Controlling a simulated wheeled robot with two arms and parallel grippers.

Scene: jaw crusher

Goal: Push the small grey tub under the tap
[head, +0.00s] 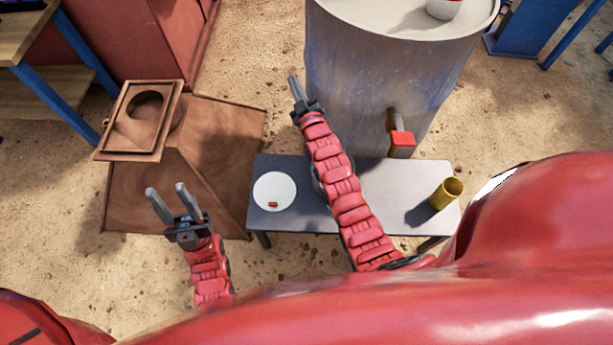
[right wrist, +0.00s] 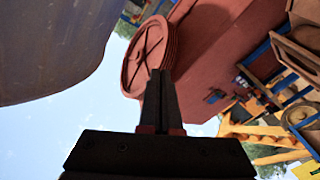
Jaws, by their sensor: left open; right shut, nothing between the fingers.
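The tap (head: 400,138), with a red handle, sticks out of the front of a large grey-blue drum (head: 360,85) above the bench. I cannot clearly make out the small grey tub; a dark grey curved edge (head: 318,180) shows beside my right forearm over the bench, and I cannot tell whether it is the tub or part of my arm. My right gripper (head: 293,79) is shut and empty, left of the drum and beyond the bench. Its closed fingers show in the right wrist view (right wrist: 158,76). My left gripper (head: 166,188) is open and empty, left of the bench.
The grey bench (head: 300,220) carries a white plate (head: 270,185) with a small red piece at left and a yellow cup (head: 446,193) at right. A brown hopper-like box (head: 140,195) stands left. My right arm crosses the bench's middle.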

